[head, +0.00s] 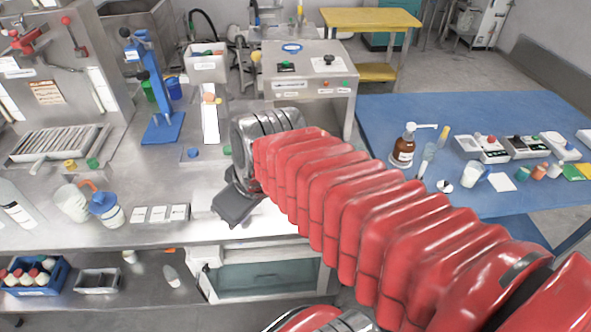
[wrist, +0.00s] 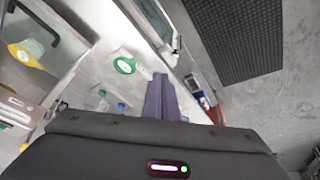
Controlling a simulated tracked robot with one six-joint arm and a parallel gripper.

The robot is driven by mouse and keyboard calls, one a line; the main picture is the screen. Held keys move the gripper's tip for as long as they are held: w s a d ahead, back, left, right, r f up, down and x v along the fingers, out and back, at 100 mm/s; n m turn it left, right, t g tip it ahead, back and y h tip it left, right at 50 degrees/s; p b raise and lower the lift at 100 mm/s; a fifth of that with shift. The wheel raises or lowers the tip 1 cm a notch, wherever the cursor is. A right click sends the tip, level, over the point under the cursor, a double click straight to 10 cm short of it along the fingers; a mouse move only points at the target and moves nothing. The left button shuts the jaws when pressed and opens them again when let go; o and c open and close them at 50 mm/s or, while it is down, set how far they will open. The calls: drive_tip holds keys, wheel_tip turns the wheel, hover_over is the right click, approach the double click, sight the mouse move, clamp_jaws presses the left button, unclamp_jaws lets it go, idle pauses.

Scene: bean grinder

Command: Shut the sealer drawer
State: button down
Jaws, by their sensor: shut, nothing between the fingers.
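A low unit with a pale frame and greenish glass front (head: 265,275) sits under the bench edge in the head view. It may be the sealer drawer, but I see no label, and how far it stands out is unclear. My gripper (head: 236,204) is dark and hangs over the bench's front edge, above and left of that unit, apparently apart from it. In the wrist view my gripper (wrist: 161,80) shows two purple fingers close together with nothing between them. A pale panel with a metal bar (wrist: 168,48) lies beyond the fingertips; I cannot tell if they touch.
My red arm hides part of the bench and floor. A blue table (head: 470,115) with bottles and small devices stands right. A blue stand (head: 160,95), a pitcher (head: 72,203) and white tiles (head: 160,213) stand on the steel bench. A blue crate (head: 35,278) sits on the lower shelf.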

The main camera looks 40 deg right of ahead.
drive_tip(key=d+f+n+t, duration=0.1)
drive_tip(key=d+n, duration=0.2)
drive_tip(key=d, duration=0.7)
drive_tip(key=w+d+f+n+t, duration=0.1)
drive_tip(key=d+n, duration=0.3)
drive_tip(key=d, duration=0.6)
drive_tip(key=shift+d+f+t, duration=0.15)
drive_tip(key=shift+f+t, duration=0.15)
drive_tip(key=shift+t, duration=0.1)
drive_tip(key=w+d+f, duration=0.1)
drive_tip(key=w+f, duration=0.7)
drive_tip(key=w, duration=0.1)
drive_tip(key=shift+w+d, duration=0.2)
drive_tip(key=shift+d, duration=0.15)
